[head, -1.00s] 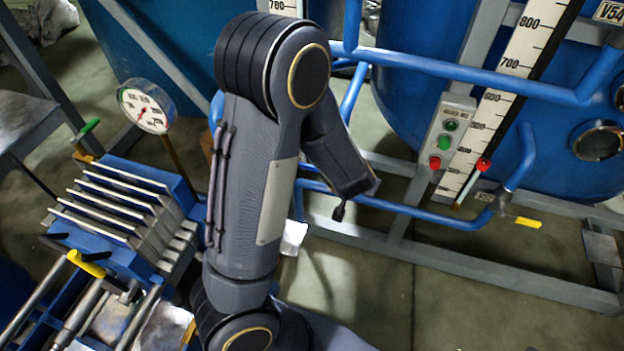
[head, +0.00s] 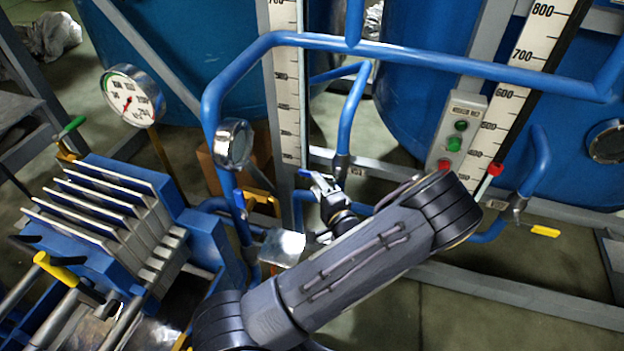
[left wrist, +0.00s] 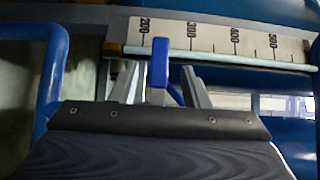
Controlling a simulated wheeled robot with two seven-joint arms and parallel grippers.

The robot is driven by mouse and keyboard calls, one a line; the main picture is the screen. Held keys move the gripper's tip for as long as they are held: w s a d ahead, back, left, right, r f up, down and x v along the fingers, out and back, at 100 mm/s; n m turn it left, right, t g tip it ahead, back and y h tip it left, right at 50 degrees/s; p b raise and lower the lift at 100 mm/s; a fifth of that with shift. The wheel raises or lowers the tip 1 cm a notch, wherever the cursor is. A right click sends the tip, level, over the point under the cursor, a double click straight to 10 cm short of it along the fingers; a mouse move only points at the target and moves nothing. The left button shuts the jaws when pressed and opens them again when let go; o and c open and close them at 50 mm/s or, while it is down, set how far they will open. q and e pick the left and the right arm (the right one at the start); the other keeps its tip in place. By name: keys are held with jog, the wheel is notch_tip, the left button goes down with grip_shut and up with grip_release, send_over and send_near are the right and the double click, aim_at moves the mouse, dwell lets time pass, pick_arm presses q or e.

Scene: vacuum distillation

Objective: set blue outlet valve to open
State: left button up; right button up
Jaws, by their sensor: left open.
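In the left wrist view, a blue valve handle (left wrist: 159,62) stands upright, straight ahead of my left gripper (left wrist: 160,88). The two fingers are apart, one on each side of the handle. I cannot tell whether either finger touches it. In the head view, my left gripper (head: 326,192) is small and partly hidden by its own wrist, among the blue pipes in the middle. A bit of blue shows at its fingers, but the valve body is hard to make out there. My right gripper is not in view.
A large blue pipe (head: 440,62) arches above my left arm, with a round gauge (head: 235,143) left of the gripper. A button box (head: 457,135) stands right. Another valve has a yellow handle (head: 545,231). A plate filter press (head: 110,205) is at the left.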

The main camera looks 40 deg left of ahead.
pick_arm(q)
jog(key=x, duration=0.3)
jog(key=shift+w+a, duration=0.15)
jog(key=shift+a, duration=0.15)
grip_shut()
